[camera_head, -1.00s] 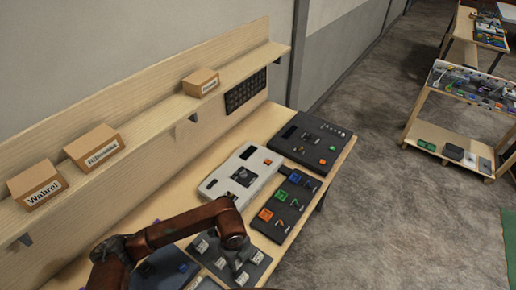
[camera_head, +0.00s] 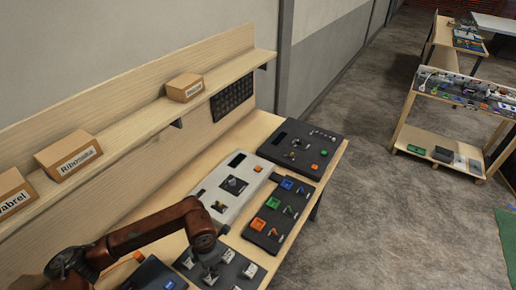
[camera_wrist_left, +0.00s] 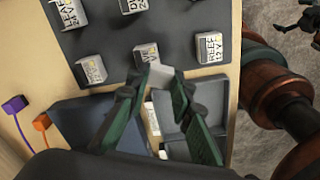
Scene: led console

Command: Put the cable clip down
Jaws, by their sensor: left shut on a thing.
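My left gripper (camera_wrist_left: 160,82) has green fingers and reaches down over the workbench. It is shut on a small pale grey piece (camera_wrist_left: 160,72), apparently the cable clip, mostly hidden between the fingertips. The dark board (camera_wrist_left: 180,18) with several labelled white blocks lies just past the fingertips. In the head view the same board (camera_head: 240,268) lies at the bottom, below my rust-brown left arm, whose gripper is hard to make out there. My right gripper is not in view.
A blue-grey tray (camera_wrist_left: 70,125) and a grey open box (camera_wrist_left: 195,105) lie under the gripper. Purple (camera_wrist_left: 14,104) and orange (camera_wrist_left: 41,121) pieces lie at left. A white console (camera_head: 225,200) and black panels stand further along the bench. Labelled boxes (camera_head: 68,155) sit on the shelf.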

